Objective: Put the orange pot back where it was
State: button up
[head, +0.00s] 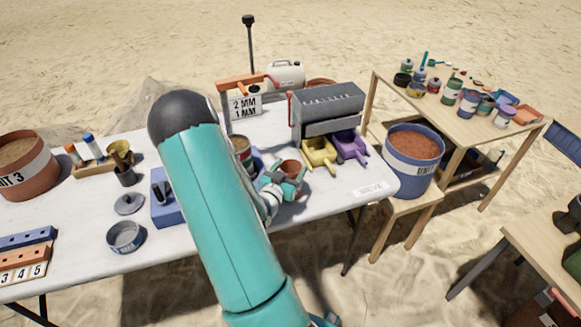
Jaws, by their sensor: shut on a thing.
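The orange pot (291,166) is a small terracotta-coloured cup at the middle of the white table (330,192), just left of the yellow scoop. My gripper (287,177) is at the end of my teal arm and is shut on the pot. Its fingers cover the pot's lower part, so I cannot tell whether the pot touches the table. My arm hides part of the table and some things left of the pot.
A grey sieve machine (327,108) with yellow (318,155) and purple (349,145) scoops stands right of the pot. A striped can (241,152) and a blue block (167,208) are near my arm. A blue bucket (412,165) stands on a stool. The table's front right is clear.

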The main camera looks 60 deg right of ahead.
jog(key=shift+w+f, duration=0.1)
jog(key=shift+f, duration=0.3)
jog(key=shift+s+a, duration=0.1)
jog(key=shift+s, duration=0.1)
jog(key=o, duration=1.1)
jog(key=shift+s, duration=0.1)
jog(key=o, duration=0.4)
